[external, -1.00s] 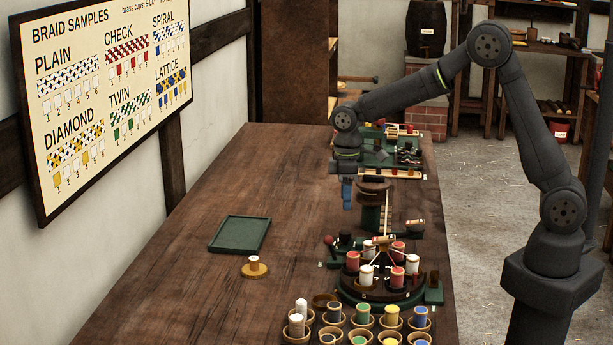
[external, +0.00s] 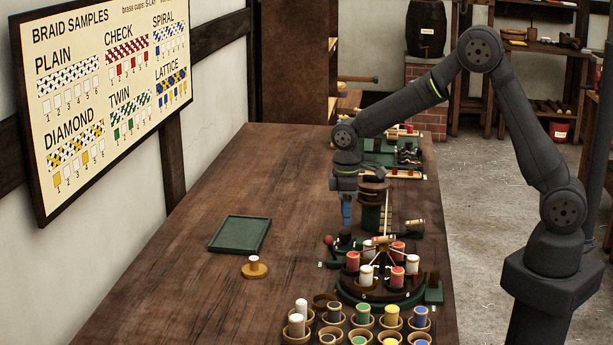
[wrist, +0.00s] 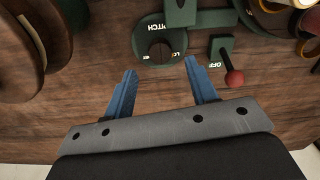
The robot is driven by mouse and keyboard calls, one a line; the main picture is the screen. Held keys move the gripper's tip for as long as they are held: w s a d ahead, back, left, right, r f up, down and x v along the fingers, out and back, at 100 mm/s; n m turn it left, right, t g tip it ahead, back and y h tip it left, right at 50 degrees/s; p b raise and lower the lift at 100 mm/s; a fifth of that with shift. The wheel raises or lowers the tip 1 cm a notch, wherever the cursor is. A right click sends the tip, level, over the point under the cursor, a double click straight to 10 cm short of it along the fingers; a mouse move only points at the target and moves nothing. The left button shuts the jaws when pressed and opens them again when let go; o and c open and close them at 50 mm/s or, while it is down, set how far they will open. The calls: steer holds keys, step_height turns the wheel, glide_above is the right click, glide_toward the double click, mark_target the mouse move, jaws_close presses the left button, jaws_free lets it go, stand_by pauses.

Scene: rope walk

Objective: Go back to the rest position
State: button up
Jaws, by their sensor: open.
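My gripper (external: 347,222) hangs pointing down above the table, just left of the dark spool stand (external: 371,215) and behind the round braiding stand. In the wrist view its two blue fingers (wrist: 158,84) are apart with nothing between them. Beyond the fingertips lie a dark knob (wrist: 160,52) on a green base and a switch with a red ball lever (wrist: 234,77), with "OFF" lettered beside it. The round braiding stand (external: 352,292) carries several red and white bobbins.
A green tray (external: 214,247) and a yellow-based bobbin (external: 254,268) sit on the table (external: 180,285) at left. Several cups of coloured bobbins (external: 391,323) stand in front. A green rack (external: 380,150) is at the back. The table's left side is mostly clear.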

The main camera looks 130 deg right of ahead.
mark_target(345, 232)
step_height(345, 232, down, 6)
steer(key=shift+a+r, duration=0.1)
steer(key=shift+r, duration=0.1)
steer(key=shift+r+m, duration=0.2)
steer(key=shift+m, duration=0.6)
steer(key=m, duration=0.7)
steer(key=shift+r, duration=3)
steer(key=shift+o, duration=0.5)
